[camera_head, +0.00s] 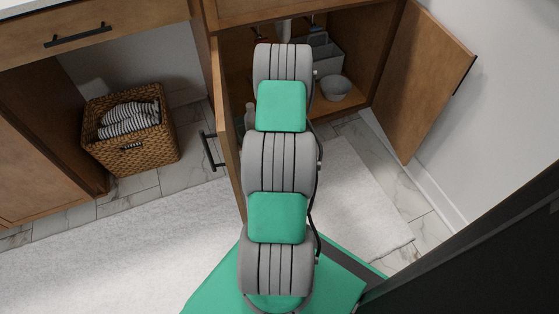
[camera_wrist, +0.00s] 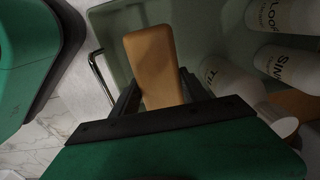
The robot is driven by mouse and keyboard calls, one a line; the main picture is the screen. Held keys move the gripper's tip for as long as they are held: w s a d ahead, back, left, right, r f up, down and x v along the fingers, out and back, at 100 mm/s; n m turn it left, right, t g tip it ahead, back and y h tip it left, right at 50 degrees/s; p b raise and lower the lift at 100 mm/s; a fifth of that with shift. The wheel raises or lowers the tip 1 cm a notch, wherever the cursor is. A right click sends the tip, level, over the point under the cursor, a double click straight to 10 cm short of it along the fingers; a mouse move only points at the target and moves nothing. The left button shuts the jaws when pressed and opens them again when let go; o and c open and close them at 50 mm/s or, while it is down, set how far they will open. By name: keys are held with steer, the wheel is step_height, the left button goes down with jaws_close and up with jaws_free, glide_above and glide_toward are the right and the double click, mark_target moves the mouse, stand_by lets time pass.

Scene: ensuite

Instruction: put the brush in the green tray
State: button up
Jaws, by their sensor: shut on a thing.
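My gripper (camera_wrist: 162,88) shows in the wrist view, its dark fingers shut on a tan wooden block-like piece, which I take to be the brush (camera_wrist: 150,52). Its other end is hidden between the fingers. Behind it is a pale grey-green container (camera_wrist: 105,22) with a metal wire handle at its left, which may be the green tray. I cannot tell whether the brush is inside it or above it. In the head view my own arm hides the gripper and brush.
White bottles (camera_wrist: 286,65) crowd the right of the wrist view. In the head view, the open cabinet holds a grey caddy (camera_head: 327,64) and a bowl (camera_head: 334,88). Open doors (camera_head: 425,75) flank it. A wicker basket (camera_head: 130,145) stands left, and a pale rug (camera_head: 120,255) covers the floor.

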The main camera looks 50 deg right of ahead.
steer(key=shift+w+f, duration=0.45)
steer(key=shift+f, duration=0.1)
steer(key=f+b, duration=0.1)
steer(key=f, duration=0.1)
steer(key=f+b, duration=0.2)
steer(key=shift+w, duration=0.4)
steer(key=shift+r, duration=0.15)
steer(key=shift+f, duration=0.55)
steer(key=shift+f+b, duration=0.1)
steer(key=shift+b, duration=0.2)
steer(key=o, duration=1.5)
steer(key=shift+c, duration=0.2)
